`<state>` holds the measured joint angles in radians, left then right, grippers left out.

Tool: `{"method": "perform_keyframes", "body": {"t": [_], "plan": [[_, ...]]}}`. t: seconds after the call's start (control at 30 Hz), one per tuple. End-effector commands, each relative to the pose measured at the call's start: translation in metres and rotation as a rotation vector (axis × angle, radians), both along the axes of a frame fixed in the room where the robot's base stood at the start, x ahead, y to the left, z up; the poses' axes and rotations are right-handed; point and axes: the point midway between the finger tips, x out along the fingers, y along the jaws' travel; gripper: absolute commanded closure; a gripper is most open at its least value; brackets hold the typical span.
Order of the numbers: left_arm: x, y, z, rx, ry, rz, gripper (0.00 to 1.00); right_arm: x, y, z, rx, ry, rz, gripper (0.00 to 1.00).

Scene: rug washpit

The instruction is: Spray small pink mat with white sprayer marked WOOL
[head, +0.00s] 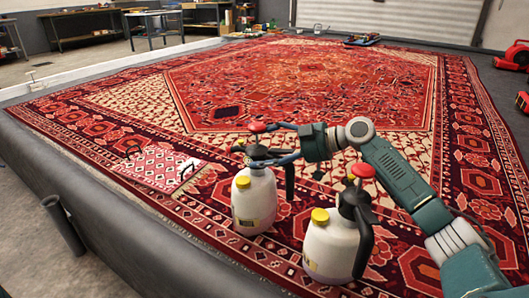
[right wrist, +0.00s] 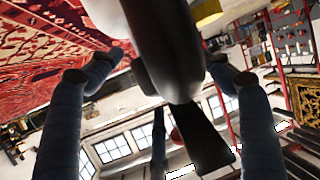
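Two white sprayers with yellow caps and red knobs stand upright: a left sprayer (head: 254,200) and a right sprayer (head: 330,247). I cannot read WOOL on either. My right gripper (head: 270,143) is at the left sprayer's black top. In the right wrist view its blue fingers lie on both sides of a dark sprayer part (right wrist: 165,45), tips close to it. I cannot tell whether they press on it. My left gripper is not in view.
The large red rug (head: 300,90) fills the pit inside a grey padded edge (head: 120,235). A dark tube (head: 62,225) stands at the left edge. Small items (head: 362,40) lie on the rug's far side. Red machines (head: 515,57) stand at right. Workbenches (head: 85,30) are at the back.

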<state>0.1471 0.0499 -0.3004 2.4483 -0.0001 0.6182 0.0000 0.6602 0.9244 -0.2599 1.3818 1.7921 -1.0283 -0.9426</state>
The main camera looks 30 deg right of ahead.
Motion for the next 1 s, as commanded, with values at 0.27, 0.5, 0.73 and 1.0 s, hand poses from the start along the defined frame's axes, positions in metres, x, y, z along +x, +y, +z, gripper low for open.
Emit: {"method": "perform_keyframes", "body": {"t": [0.27,0.5,0.73,1.0], "plan": [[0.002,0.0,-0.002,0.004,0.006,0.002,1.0,-0.011,-0.01,-0.001,-0.006,0.01,0.0,0.22],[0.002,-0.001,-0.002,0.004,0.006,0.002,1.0,-0.036,-0.034,0.015,-0.004,0.006,-0.001,0.22],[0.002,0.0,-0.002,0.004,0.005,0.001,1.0,-0.051,-0.049,0.025,-0.001,0.003,-0.001,0.22],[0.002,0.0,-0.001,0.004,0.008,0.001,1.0,-0.054,-0.051,0.03,0.0,0.0,0.001,0.22]]}}
